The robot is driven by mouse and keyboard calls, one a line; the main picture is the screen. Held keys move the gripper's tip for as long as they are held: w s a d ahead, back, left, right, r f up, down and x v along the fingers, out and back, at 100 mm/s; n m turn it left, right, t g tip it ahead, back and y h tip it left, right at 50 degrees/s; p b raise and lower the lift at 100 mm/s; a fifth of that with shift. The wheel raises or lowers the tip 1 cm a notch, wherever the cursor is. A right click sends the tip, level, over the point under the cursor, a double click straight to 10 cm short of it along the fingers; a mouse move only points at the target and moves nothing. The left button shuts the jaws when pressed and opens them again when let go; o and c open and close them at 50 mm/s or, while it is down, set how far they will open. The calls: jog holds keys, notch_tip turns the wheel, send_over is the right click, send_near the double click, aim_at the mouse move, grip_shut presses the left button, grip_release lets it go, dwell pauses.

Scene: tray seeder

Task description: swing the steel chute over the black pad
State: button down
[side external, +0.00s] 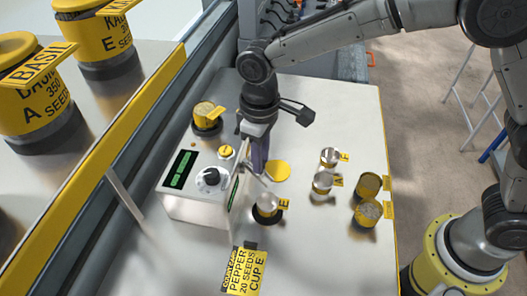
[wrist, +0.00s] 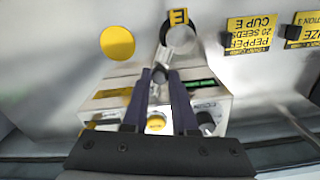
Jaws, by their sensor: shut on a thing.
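My gripper (side external: 258,166) points down in front of the seeder box, its two dark fingers close together; the fingertips (wrist: 160,76) also show in the wrist view. It is shut on the steel chute (wrist: 163,58), a small pale metal piece at the seeder's front, mostly hidden by the fingers. The chute's free end points towards the clear cup E (side external: 267,204). Cup E stands on the black pad (side external: 267,218), which shows as a dark rim around its base. In the wrist view, the chute end appears at or near the pad's edge; I cannot tell exactly how far it overlaps.
The white seeder (side external: 200,205) has a dial and green display. A yellow disc (side external: 278,171) lies beside my gripper. Clear cups A (side external: 322,184) and F (side external: 329,157) and two yellow-labelled jars (side external: 367,212) stand right. A pepper card (side external: 247,272) lies in front.

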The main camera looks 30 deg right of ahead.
jog(key=shift+a+r+m, duration=0.1)
jog(key=shift+a+m, duration=0.25)
jog(key=shift+m, duration=0.4)
jog(key=shift+a+m, duration=0.3)
jog(key=shift+m, duration=0.45)
jog(key=c, duration=0.7)
grip_release()
jog(key=shift+s, duration=0.1)
notch_tip(320, 180, up, 14)
